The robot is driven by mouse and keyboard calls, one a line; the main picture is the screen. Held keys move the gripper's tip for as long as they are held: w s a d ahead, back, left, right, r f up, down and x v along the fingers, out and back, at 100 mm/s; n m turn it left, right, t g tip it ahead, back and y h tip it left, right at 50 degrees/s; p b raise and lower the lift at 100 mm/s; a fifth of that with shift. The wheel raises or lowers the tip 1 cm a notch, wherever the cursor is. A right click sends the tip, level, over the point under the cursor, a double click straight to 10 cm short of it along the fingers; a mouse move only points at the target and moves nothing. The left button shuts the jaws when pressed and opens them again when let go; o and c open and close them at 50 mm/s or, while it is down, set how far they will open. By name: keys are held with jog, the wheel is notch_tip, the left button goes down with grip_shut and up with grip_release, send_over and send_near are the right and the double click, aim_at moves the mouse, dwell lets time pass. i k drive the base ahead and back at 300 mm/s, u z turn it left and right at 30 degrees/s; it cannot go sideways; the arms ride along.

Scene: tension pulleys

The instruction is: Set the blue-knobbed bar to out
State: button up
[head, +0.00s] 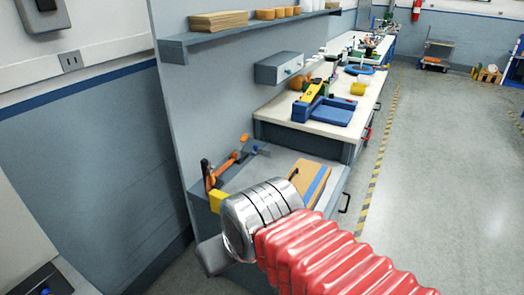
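On the near bench, an orange bar-like fitting (228,165) with a dark upright end stands at the back left. A small blue-grey piece (259,149) is at its right end; it is too small to tell whether it is a knob. My arm, with a red ribbed sleeve and a silver wrist, reaches in from the lower right and covers part of the near bench. My gripper's fingers do not show, so what they hold is hidden.
A wooden board with a blue stripe (310,181) lies on the near bench, beyond my wrist. A farther bench holds a blue and yellow device (322,108). A shelf (240,34) and a small drawer box (279,68) are on the wall panel. Open floor (440,170) lies right.

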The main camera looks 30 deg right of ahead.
aim_at(258, 150)
jog(key=z, duration=2.65)
jog(key=i, duration=2.05)
